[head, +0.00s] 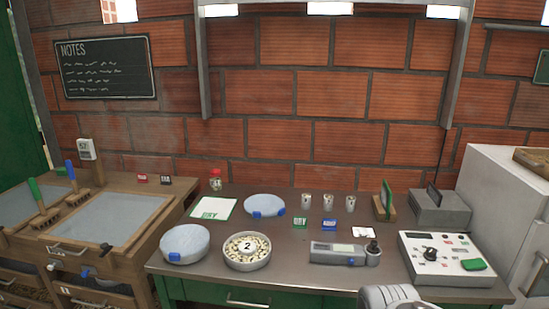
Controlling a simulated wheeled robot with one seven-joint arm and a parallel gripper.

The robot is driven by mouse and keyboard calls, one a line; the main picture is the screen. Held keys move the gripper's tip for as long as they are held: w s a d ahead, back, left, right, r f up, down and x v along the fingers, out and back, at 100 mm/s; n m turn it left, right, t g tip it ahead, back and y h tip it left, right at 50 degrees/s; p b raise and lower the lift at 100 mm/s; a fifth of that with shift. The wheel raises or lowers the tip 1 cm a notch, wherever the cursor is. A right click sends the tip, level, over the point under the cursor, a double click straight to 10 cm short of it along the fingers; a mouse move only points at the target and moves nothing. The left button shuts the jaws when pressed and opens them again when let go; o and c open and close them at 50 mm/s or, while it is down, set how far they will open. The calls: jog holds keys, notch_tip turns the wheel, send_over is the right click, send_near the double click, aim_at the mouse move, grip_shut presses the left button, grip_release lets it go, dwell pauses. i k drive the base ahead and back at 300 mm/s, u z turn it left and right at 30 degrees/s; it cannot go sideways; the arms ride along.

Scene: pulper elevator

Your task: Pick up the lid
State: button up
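Two pale blue-grey round pieces with blue tabs are on the grey worktop. The nearer round lid (186,239) is at the front left; whether it covers a dish is unclear. The farther round lid (264,204) lies behind, with a blue tab at its front edge. A round metal dish (247,265) full of pale beans, with a white "2" marker in it, stands open between and in front of them. A pale grey piece, likely part of my arm, shows at the bottom right of centre, apart from both lids. My gripper's fingers are not in view.
The worktop (290,235) also holds a grey scale-like device (337,253), a control box (442,260), several small cups, a card stand (385,203) and a green-edged sheet (213,208). A wooden sorting table (105,220) stands left. A brick wall (330,100) is behind.

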aim_at(185, 240)
jog(key=u, duration=0.2)
jog(key=k, duration=0.25)
jog(key=u, duration=1)
jog(key=k, duration=1.1)
jog(key=u, duration=1.2)
jog(key=i, duration=3.15)
jog(key=z, duration=1.15)
jog(key=i, duration=0.9)
jog(key=z, duration=1.25)
jog(key=i, duration=0.45)
jog(key=z, duration=0.3)
